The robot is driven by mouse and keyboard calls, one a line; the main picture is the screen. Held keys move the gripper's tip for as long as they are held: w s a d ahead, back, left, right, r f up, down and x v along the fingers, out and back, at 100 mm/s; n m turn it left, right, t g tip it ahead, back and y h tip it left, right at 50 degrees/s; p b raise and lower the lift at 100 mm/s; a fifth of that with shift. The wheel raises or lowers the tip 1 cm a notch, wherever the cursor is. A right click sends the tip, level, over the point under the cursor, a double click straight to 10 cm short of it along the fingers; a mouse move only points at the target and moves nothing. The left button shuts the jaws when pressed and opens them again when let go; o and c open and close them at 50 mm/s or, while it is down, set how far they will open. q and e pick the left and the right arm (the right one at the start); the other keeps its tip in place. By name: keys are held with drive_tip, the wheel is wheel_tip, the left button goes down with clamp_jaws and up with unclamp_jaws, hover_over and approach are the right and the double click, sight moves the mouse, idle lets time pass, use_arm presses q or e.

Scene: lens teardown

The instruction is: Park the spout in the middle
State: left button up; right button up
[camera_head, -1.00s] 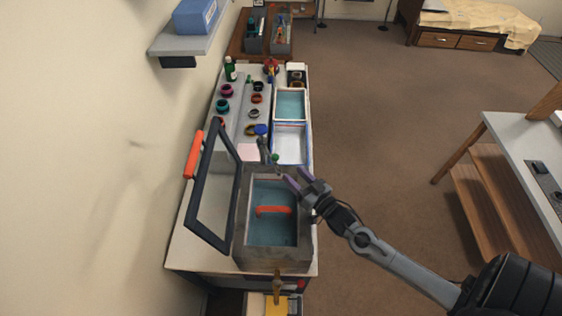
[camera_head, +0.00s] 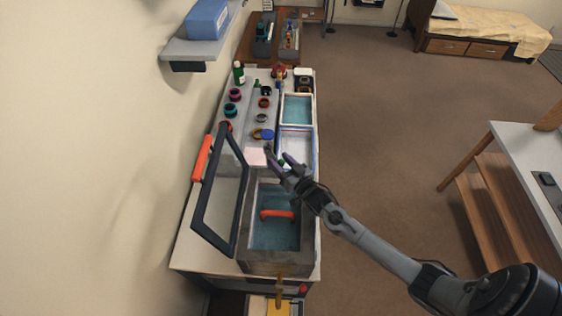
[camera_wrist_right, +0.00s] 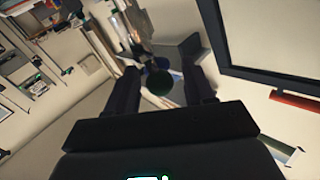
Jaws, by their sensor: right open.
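My right gripper (camera_head: 279,160) is open above the counter, just behind the open-topped grey tank. In the head view a little green (camera_head: 281,164) shows between the fingers. A blue round cap (camera_head: 267,134) is just beyond the fingertips. The spout is not clearly made out; a slim grey upright part near the blue cap is mostly hidden by the gripper. My left gripper is not in view.
The grey tank (camera_head: 244,262) holds blue liquid and a red-orange handle (camera_head: 277,214). Its dark-framed lid (camera_head: 199,212) stands open at the left. White-rimmed trays (camera_head: 311,136) lie beyond, with several lens rings to their left. The wall is close on the left.

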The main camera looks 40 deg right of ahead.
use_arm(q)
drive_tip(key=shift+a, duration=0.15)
use_arm(e)
clamp_jaws()
drive_tip(key=shift+d, duration=0.1)
idle(0.3)
